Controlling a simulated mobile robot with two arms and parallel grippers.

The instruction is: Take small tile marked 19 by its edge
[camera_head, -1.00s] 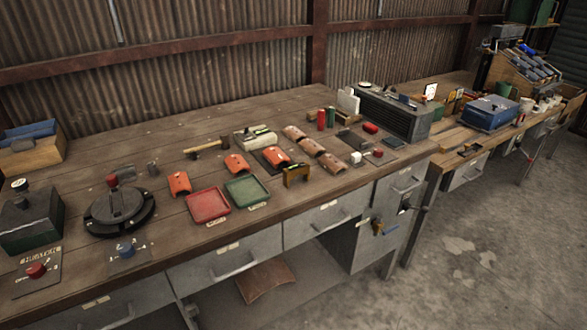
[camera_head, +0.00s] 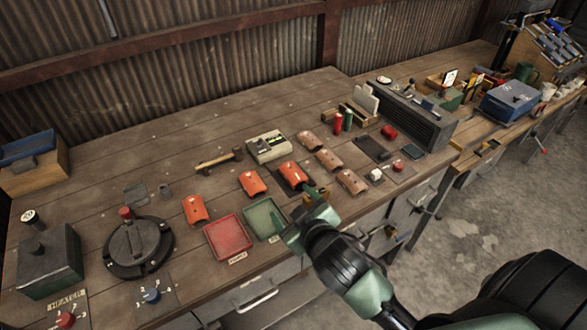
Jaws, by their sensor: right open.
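Three small curved orange tiles lie on the wooden bench: one at the left (camera_head: 194,210), one in the middle (camera_head: 252,183), and one on a dark pad (camera_head: 294,175). Three browner curved tiles (camera_head: 328,159) lie in a slanting row to the right. No number can be read on any tile, so I cannot tell which is 19. My right gripper (camera_head: 312,194) is open, low over the bench's front, close to the near right edge of the tile on the pad. Whether it touches is unclear. My left gripper is out of view.
A red tray (camera_head: 229,238) and a green tray (camera_head: 264,219) sit left of my right gripper. A round dark turntable (camera_head: 138,247) is at left.

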